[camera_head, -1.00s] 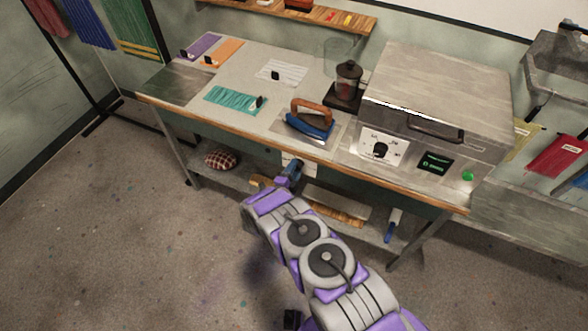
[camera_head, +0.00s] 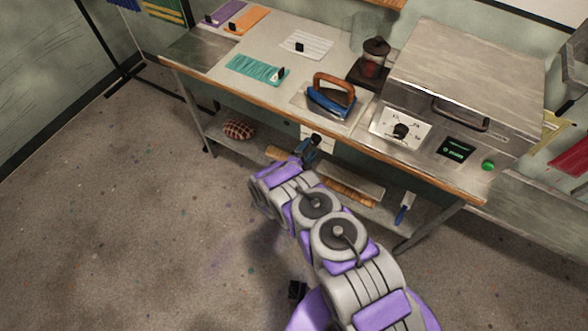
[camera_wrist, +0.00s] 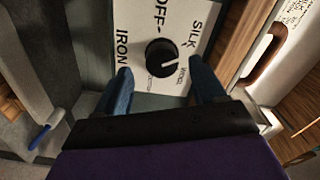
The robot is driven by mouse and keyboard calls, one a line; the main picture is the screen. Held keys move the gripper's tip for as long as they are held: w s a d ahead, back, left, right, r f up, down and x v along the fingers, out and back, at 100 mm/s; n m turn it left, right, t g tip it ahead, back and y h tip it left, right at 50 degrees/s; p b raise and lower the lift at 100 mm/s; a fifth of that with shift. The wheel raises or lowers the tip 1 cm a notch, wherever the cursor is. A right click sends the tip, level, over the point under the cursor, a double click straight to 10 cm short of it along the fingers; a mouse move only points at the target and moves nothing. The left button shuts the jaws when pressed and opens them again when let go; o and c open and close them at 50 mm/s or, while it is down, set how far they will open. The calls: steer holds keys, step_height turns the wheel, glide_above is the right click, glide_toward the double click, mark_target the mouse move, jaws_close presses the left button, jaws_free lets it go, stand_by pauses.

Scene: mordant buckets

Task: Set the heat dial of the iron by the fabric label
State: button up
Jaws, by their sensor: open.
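The iron (camera_head: 331,98), blue with a brown handle, sits on a plate on the table. In the wrist view, a white plate (camera_wrist: 206,12) marked IRON, OFF and SILK carries a black round dial (camera_wrist: 160,57). My gripper (camera_wrist: 161,76) is open, with a blue finger on either side of the dial; contact is unclear. In the head view, my gripper (camera_head: 312,143) is at the table's front, below the iron. Cloth swatches in teal (camera_head: 252,69), white (camera_head: 306,43), orange and purple lie on the table; their tags are unreadable.
A metal press (camera_head: 466,70) with its own dial (camera_head: 400,131) stands on the right of the table. A glass pot (camera_head: 375,52) stands behind the iron. The lower shelf holds a checked cushion (camera_head: 239,129). The floor at left is clear.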

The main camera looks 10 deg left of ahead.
steer(key=p+v, duration=0.2)
steer(key=v, duration=1.2)
steer(key=shift+p, duration=0.35)
steer(key=n+b, duration=1.1)
steer(key=n, duration=0.4)
glide_toward(313, 143)
steer(key=shift+h, duration=0.3)
steer(key=x, duration=0.9)
steer(key=shift+w+f, duration=0.35)
steer(key=shift+w, duration=0.1)
steer(key=shift+c, duration=0.4)
steer(key=c, duration=0.9)
steer(key=shift+a+p, duration=0.1)
steer(key=shift+p, duration=0.3)
steer(key=shift+c, duration=0.2)
